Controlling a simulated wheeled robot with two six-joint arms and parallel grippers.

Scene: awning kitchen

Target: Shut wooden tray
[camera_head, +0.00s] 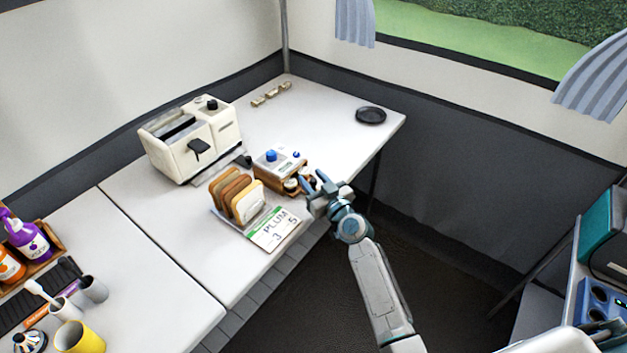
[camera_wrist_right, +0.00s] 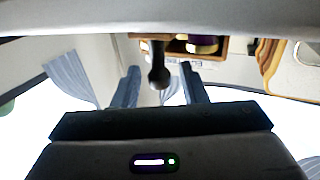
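The wooden tray (camera_head: 304,190) sticks out of the front of a small white box with a blue knob (camera_head: 271,155) on the table, with small round items in it. In the right wrist view the wooden tray (camera_wrist_right: 222,47) shows at the top, with a dark knob handle (camera_wrist_right: 158,76) jutting toward me. My right gripper (camera_head: 318,184) is right at the tray's front. In the wrist view its two blue-grey fingers (camera_wrist_right: 161,88) are apart, one on each side of the handle, with gaps visible. Whether they touch it I cannot tell. My left gripper is not in view.
A white toaster (camera_head: 190,138) stands behind. A black plate (camera_head: 371,115) lies at the far right corner. The table's front edge runs below the tray.

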